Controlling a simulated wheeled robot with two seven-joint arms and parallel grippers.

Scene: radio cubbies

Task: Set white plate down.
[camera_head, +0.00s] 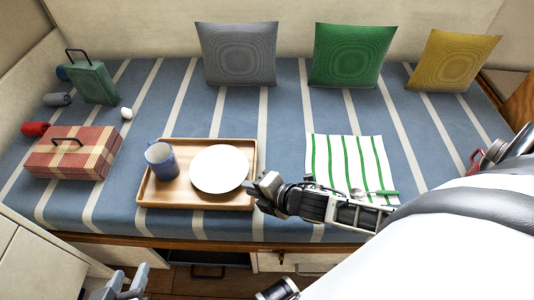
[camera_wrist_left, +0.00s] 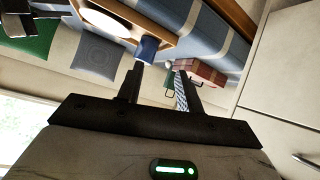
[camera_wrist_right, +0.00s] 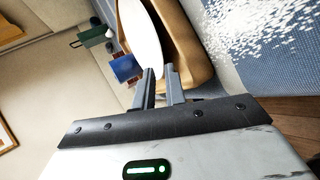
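The white plate (camera_head: 219,169) is over the right half of the wooden tray (camera_head: 180,202), right of the blue mug (camera_head: 161,160). It looks about level; I cannot tell whether it touches the tray floor. My right gripper (camera_head: 254,184) is at the plate's right edge, above the tray's right rim. In the right wrist view its fingers (camera_wrist_right: 160,82) are close together with the plate's rim (camera_wrist_right: 143,40) between their tips. My left gripper (camera_head: 128,284) is low at the front left, away from the tray. In the left wrist view its fingers (camera_wrist_left: 158,82) are apart and empty.
A striped green-white cloth (camera_head: 345,162) with a spoon lies right of the tray. A red checked case (camera_head: 75,153), a green box (camera_head: 92,83) and a white egg-like object (camera_head: 127,113) are at left. Cushions (camera_head: 350,55) stand along the back. The bench middle behind the tray is clear.

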